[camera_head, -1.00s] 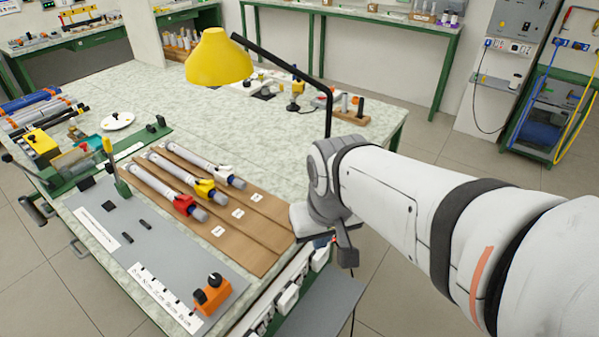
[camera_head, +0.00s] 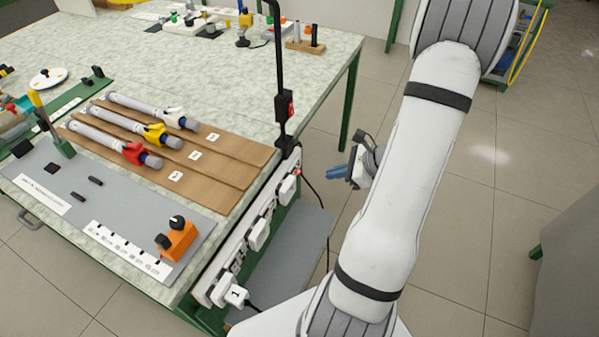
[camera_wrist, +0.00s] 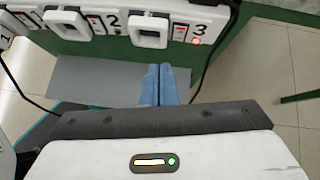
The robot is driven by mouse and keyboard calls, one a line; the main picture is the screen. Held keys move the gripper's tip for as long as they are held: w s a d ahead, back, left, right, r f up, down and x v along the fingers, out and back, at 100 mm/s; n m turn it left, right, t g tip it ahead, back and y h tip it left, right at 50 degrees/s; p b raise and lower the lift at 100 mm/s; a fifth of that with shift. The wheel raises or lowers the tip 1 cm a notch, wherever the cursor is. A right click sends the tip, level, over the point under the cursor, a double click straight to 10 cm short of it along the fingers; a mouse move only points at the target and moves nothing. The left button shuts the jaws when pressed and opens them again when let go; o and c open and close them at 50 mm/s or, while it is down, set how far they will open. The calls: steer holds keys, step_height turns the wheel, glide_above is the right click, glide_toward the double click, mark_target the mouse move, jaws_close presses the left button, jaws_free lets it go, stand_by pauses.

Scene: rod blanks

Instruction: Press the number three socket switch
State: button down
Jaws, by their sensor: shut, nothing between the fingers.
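A white socket strip (camera_head: 236,246) runs along the table's side edge. In the wrist view the strip (camera_wrist: 115,22) carries the numbers 1, 2 and 3 beside its sockets. The number three switch (camera_wrist: 179,33) is at the upper right, left of the figure 3, with a small lit red light (camera_wrist: 197,41) beside it. That red light also shows at the strip's far end in the head view (camera_head: 298,172). My gripper (camera_head: 330,173) has blue fingers, shut and empty, pointing at the strip's far end from the right with a gap. In the wrist view the fingers (camera_wrist: 160,68) are below the switch, slightly left.
A black cable (camera_head: 322,205) hangs between the strip and my gripper. A grey shelf (camera_head: 295,255) lies below. A black lamp post (camera_head: 280,80) stands at the table corner.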

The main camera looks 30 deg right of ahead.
steer(key=d+f+m, duration=0.1)
steer(key=d+f+m+t, duration=0.1)
steer(key=d, duration=0.1)
steer(key=shift+s+f+h, duration=0.2)
steer(key=shift+f+h, duration=0.1)
steer(key=shift+a, duration=0.1)
steer(key=w+a+r+x, duration=0.1)
steer(key=r+x, duration=0.1)
steer(key=x, duration=1)
steer(key=shift+w+a+b, duration=0.25)
steer(key=shift+w+b, duration=0.2)
steer(key=shift+w, duration=0.05)
steer(key=shift+a, duration=0.1)
